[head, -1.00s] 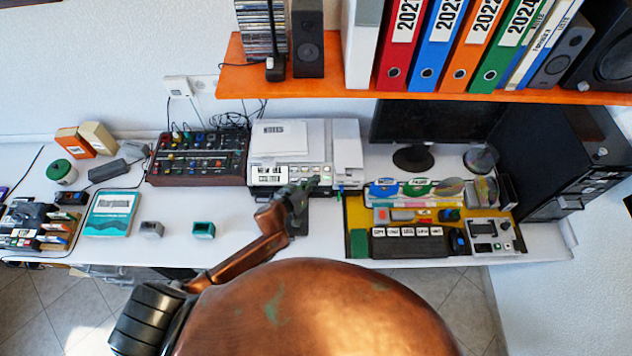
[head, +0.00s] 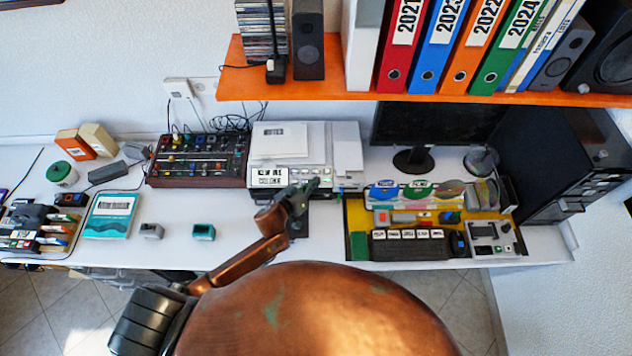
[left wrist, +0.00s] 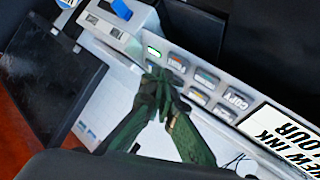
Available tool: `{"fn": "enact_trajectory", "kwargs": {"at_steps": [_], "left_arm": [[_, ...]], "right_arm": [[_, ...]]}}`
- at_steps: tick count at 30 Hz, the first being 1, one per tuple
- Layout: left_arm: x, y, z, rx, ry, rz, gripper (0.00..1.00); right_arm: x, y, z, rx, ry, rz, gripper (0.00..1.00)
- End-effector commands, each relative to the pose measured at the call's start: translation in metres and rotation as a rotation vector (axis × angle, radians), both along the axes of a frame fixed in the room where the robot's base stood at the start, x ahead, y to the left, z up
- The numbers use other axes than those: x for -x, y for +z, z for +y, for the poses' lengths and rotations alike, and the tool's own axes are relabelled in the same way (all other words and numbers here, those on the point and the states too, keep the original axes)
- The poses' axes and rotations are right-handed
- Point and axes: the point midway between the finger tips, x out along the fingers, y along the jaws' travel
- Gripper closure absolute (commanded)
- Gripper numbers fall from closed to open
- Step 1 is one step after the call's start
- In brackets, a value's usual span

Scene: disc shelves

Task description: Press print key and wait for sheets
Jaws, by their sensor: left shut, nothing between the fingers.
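The printer (head: 345,145) is a pale grey machine at the back middle of the desk. Its front panel bears several small keys and a "NEW INK COLOUR" label (left wrist: 293,135). In the left wrist view, one key reads COPY (left wrist: 237,98), and a key with a green light (left wrist: 153,52) sits at the row's end. The other key labels are too blurred to read surely. My left gripper (head: 314,186) is shut and empty, and its dark green fingertips (left wrist: 160,77) are at the key panel beside the green-lit key. Whether they touch a key is unclear. My right gripper is not in view.
A mixer box (head: 197,160) stands left of the printer. A yellow tray (head: 362,216) with discs, a black keypad and small devices lies to the right. An orange shelf (head: 320,92) with binders hangs above.

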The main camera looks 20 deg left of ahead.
Motion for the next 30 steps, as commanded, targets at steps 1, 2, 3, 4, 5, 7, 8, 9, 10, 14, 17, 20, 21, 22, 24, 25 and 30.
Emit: {"fn": "enact_trajectory", "kwargs": {"at_steps": [1,2,3,4,5,7,8,9,10,14,17,20,21,22,24,25,30], "left_arm": [[0.0000,-0.0001,0.0001,0.000,0.000,0.000,1.00],[0.0000,-0.0001,0.0001,0.000,0.000,0.000,1.00],[0.0001,-0.0001,0.0001,0.000,0.000,0.000,1.00],[0.0001,-0.0001,0.0001,0.000,0.000,0.000,1.00],[0.0001,-0.0001,0.0001,0.000,0.000,0.000,1.00],[0.0001,-0.0001,0.0001,0.000,0.000,0.000,1.00],[0.0001,-0.0001,0.0001,0.000,0.000,0.000,1.00],[0.0001,-0.0001,0.0002,0.000,0.000,0.000,1.00],[0.0001,-0.0001,0.0002,0.000,0.000,0.000,1.00],[-0.0001,-0.0005,0.0002,0.000,0.000,0.000,1.00],[-0.0010,-0.0026,0.0003,0.000,0.000,0.000,1.00],[-0.0026,-0.0056,0.0007,0.000,0.000,0.000,1.00],[-0.0033,-0.0065,0.0008,0.000,0.000,0.000,1.00],[-0.0036,-0.0070,0.0009,0.000,0.000,0.000,1.00],[-0.0040,-0.0073,0.0011,-0.001,0.000,0.000,1.00],[-0.0039,-0.0073,0.0012,0.000,-0.001,-0.001,1.00],[-0.0039,-0.0072,0.0011,-0.001,0.000,0.000,1.00]], "right_arm": [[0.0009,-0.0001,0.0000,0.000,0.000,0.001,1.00],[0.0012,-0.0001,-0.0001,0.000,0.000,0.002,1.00],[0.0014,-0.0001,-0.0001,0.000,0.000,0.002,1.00],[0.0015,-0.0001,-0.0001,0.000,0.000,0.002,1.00],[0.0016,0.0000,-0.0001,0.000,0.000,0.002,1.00],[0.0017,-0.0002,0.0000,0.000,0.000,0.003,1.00],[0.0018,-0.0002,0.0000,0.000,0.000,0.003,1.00],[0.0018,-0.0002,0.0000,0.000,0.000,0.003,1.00],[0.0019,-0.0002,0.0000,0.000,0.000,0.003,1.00],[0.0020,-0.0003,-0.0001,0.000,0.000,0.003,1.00],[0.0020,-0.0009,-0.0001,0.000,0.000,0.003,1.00],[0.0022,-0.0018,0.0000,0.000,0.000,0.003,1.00],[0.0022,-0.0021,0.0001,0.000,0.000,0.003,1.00],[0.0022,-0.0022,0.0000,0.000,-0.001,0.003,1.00],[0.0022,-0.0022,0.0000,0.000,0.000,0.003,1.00],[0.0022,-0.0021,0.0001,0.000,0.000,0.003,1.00],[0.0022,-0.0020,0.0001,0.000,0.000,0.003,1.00]]}}
